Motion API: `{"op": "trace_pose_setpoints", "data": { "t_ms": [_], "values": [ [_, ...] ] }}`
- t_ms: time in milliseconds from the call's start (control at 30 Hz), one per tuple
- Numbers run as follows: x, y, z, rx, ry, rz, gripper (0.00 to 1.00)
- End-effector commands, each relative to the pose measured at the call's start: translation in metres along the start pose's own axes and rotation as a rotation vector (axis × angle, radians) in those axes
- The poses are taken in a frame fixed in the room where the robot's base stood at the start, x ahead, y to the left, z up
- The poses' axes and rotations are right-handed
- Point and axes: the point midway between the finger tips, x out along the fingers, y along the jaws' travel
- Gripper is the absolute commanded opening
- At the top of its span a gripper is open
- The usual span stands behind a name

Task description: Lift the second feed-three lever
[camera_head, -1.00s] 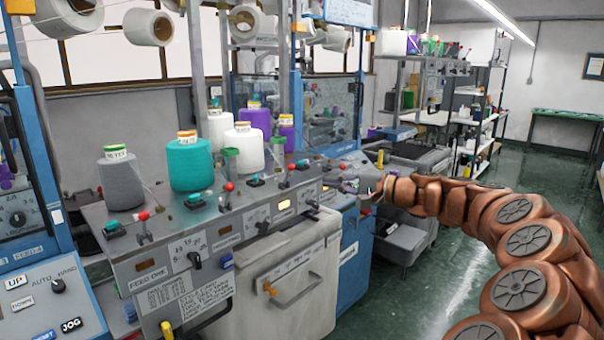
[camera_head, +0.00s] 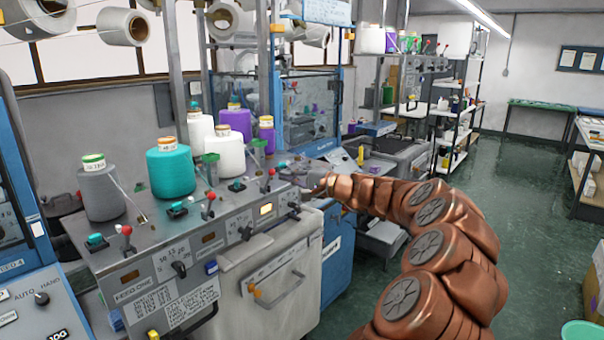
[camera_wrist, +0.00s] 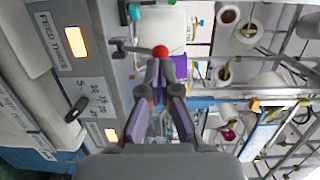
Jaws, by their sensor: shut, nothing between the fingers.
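In the wrist view a lever (camera_wrist: 160,52) with a red ball on a dark arm stands just beyond my fingertips, beside the panel marked FEED THREE (camera_wrist: 62,42). My gripper (camera_wrist: 166,70) is shut and empty, its tips close to the ball; I cannot tell whether they touch. In the head view my gripper (camera_head: 284,168) is over the far end of the grey feed console (camera_head: 150,215), next to a red-ball lever (camera_head: 271,171). Two more red-ball levers stand nearer, one mid-console (camera_head: 211,195) and one at the near end (camera_head: 126,230). The gripper partly hides the far end.
Yarn cones stand along the console: grey (camera_head: 101,190), teal (camera_head: 170,170), white (camera_head: 228,158) and purple (camera_head: 237,119). Grey uprights rise behind them. A white cabinet front with a handle (camera_head: 275,290) is below. Green floor (camera_head: 520,235) lies open to the right.

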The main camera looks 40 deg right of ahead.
Motion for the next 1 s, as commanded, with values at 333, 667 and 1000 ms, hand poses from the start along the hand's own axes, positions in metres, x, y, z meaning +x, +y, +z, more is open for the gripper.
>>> {"op": "trace_pose_setpoints", "data": {
  "t_ms": [333,667,1000],
  "values": [
    [0.018,-0.001,0.0,0.0,0.0,-0.001,0.0],
    [0.019,0.0,0.0,-0.001,-0.001,-0.001,0.0],
    [0.032,-0.012,-0.002,-0.002,0.0,0.0,0.0]
  ]
}}
